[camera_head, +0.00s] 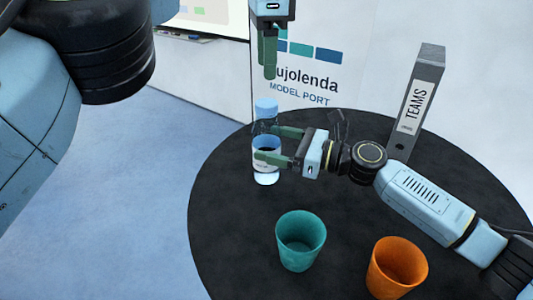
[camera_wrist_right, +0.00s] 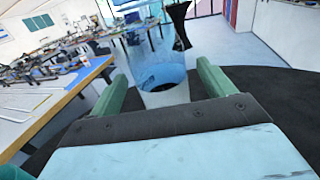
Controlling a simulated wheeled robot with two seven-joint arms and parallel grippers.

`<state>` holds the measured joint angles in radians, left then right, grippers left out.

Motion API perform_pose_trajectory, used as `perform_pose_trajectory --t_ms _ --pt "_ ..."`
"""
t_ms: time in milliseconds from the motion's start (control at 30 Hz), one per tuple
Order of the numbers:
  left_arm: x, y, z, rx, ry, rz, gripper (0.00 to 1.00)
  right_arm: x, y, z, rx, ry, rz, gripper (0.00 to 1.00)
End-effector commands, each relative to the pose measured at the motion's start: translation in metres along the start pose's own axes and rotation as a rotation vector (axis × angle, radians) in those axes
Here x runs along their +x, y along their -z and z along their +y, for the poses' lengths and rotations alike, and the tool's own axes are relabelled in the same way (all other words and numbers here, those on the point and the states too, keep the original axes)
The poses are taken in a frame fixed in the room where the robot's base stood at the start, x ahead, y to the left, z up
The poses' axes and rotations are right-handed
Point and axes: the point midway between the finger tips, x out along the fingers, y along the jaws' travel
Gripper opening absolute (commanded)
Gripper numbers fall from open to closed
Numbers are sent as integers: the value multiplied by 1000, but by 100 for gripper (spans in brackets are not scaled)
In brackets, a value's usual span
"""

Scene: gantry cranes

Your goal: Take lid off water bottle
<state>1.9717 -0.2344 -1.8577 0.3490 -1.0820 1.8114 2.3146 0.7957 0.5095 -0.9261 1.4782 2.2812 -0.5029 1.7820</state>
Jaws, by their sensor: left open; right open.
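The clear water bottle (camera_head: 265,176) stands upright on the round black table (camera_head: 340,220), with a light blue lid (camera_head: 266,106) on top. My right gripper (camera_head: 272,144) reaches in from the right at the bottle's middle, its green fingers open and around the bottle. In the right wrist view the bottle (camera_wrist_right: 160,80) stands between the two open fingers (camera_wrist_right: 165,92), with a gap showing on each side. My left gripper (camera_head: 267,68) points down from above, a little over the lid and apart from it. Its fingers look close together in this side-on view.
A teal cup (camera_head: 301,241) and an orange cup (camera_head: 397,268) stand on the near part of the table. A tall grey binder marked TEAMS (camera_head: 417,95) stands at the back right. A white banner (camera_head: 310,60) is behind the table.

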Motion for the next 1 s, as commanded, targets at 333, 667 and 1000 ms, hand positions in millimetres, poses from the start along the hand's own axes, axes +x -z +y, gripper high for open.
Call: perform_pose_trajectory --t_ms 333,667,1000 --pt "0 0 0 1 0 1 58 23 0 0 0 1 1 82" --pt "0 0 0 1 0 1 58 23 0 0 0 1 0 66" --pt "0 0 0 1 0 1 58 23 0 0 0 2 0 21"
